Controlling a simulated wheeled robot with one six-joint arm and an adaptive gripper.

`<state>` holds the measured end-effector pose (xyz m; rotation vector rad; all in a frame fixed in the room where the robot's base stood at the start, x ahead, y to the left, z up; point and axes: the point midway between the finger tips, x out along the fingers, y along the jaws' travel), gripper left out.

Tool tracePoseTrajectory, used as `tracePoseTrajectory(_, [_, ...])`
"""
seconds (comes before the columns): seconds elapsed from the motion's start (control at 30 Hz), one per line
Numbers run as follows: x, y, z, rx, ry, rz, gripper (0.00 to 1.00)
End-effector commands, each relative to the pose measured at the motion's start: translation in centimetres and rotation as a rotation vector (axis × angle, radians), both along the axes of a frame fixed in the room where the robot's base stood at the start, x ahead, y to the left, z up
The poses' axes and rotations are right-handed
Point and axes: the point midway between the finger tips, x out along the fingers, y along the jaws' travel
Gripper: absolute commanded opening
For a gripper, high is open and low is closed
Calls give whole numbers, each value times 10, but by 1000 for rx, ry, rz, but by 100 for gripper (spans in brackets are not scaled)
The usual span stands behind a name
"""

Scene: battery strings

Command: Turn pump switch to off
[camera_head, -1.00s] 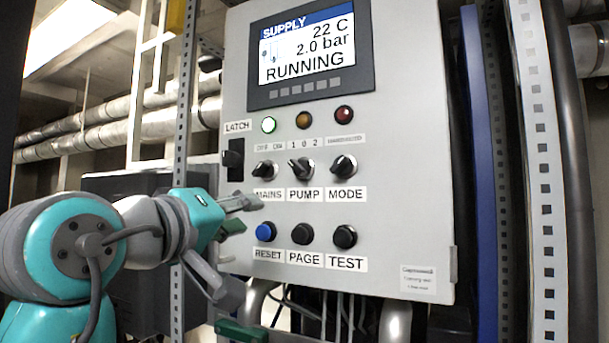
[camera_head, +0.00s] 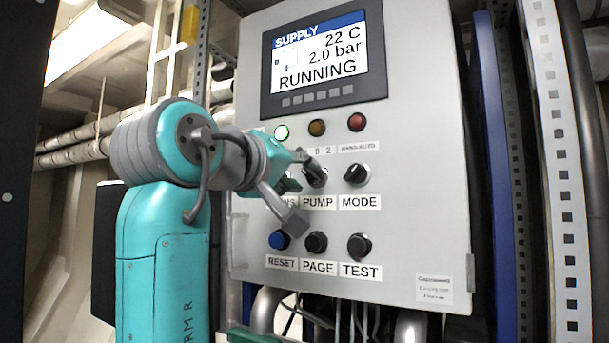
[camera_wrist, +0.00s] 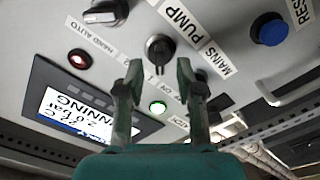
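The pump switch (camera_head: 316,177) is a black rotary knob above the PUMP label on the grey panel. In the wrist view, which is upside down, the pump switch (camera_wrist: 160,48) lies just ahead of the gap between my fingertips. My gripper (camera_head: 303,170) is in front of the panel, partly covering the MAINS switch and the markings above the pump switch. In the wrist view my gripper (camera_wrist: 159,73) is open, with nothing between its fingers. I cannot tell whether a fingertip touches the panel. The screen (camera_head: 318,58) reads RUNNING, 2.0 bar.
The MODE switch (camera_head: 357,174) is right of the pump switch. The blue RESET button (camera_head: 279,240), PAGE button (camera_head: 316,243) and TEST button (camera_head: 359,246) sit below. Green (camera_head: 281,132), amber (camera_head: 317,128) and red (camera_head: 356,122) lamps are above. A perforated rail (camera_head: 556,150) stands at right.

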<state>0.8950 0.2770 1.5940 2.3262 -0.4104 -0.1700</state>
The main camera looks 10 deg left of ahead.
Motion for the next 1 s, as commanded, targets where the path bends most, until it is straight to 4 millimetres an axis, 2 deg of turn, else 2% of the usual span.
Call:
tracePoseTrajectory(0.2, [18,-6,0,0,0,0,36])
tracePoseTrajectory(0.53, [21,-7,0,1,0,1,36])
tracePoseTrajectory(0.57, [21,-7,0,1,0,1,31])
tracePoseTrajectory(0.6, [21,-7,0,1,0,1,21])
tracePoseTrajectory(0.7, [21,-7,0,1,0,1,0])
tracePoseTrajectory(1.0, [21,-7,0,8,-3,1,0])
